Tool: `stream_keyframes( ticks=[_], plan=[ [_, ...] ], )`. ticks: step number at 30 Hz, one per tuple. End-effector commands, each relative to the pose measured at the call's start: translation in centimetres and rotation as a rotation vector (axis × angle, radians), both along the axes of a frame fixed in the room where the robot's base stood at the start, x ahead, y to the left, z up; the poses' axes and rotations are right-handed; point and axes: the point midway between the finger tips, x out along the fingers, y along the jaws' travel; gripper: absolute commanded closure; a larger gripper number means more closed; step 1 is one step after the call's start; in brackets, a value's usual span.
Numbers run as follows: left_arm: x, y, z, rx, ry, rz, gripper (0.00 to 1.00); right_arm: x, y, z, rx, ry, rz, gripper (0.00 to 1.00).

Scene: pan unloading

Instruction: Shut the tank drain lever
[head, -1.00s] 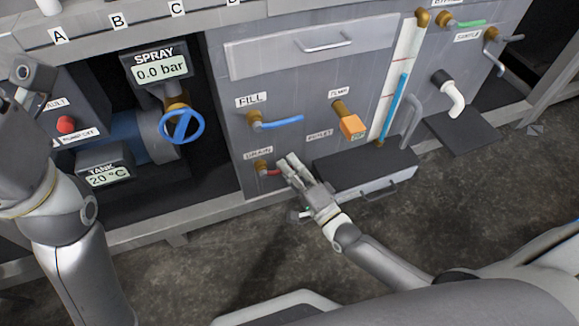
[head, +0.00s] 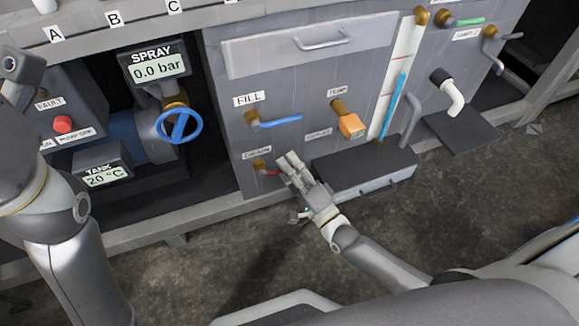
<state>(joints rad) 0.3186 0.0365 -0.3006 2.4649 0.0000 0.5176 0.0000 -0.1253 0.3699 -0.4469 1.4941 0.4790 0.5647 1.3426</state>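The tank drain lever (head: 272,172) is red, on a brass valve (head: 260,167) below the DRAIN label (head: 257,153) on the grey cabinet front. Its visible part points to the right; its outer end is hidden behind my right gripper. My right gripper (head: 287,168) is at the lever's right end, fingers towards the cabinet. I cannot tell whether it touches the lever or how far its fingers are apart. My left arm stands at the left edge; its gripper fingers are not clearly visible.
Above the drain is the blue FILL lever (head: 280,122). To the right are the orange TEMP knob (head: 351,125), a sight tube with blue liquid (head: 394,95) and a dark-topped drawer box (head: 365,169) sticking out low. A blue handwheel (head: 180,126) is at left. The floor in front is clear.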

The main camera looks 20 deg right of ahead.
Motion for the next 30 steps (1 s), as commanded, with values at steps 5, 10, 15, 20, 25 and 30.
stream_keyframes(
  ticks=[5,10,15,20,25,30],
  plan=[
    [0.3,0.1,-0.1,-0.004,0.008,0.000,0.82,-0.2,0.0,0.0,-0.001,0.000,0.001,0.67],
    [0.2,0.0,-0.1,-0.002,0.005,0.000,0.82,-2.0,-0.6,-0.6,-0.002,0.004,0.001,0.67],
    [0.1,0.0,0.0,-0.001,0.002,0.000,0.82,-5.5,-1.7,-1.3,-0.002,0.005,0.001,0.67],
    [0.1,0.0,0.0,-0.001,0.001,0.000,0.82,-8.5,-2.7,-2.0,-0.001,0.004,0.001,0.67],
    [0.1,0.0,0.0,0.000,0.001,0.000,0.82,-10.5,-3.3,-2.4,0.000,0.001,0.000,0.67],
    [0.1,0.0,0.0,0.000,0.001,0.000,0.82,-11.2,-3.5,-2.5,0.000,0.000,0.000,0.67]
  ],
)
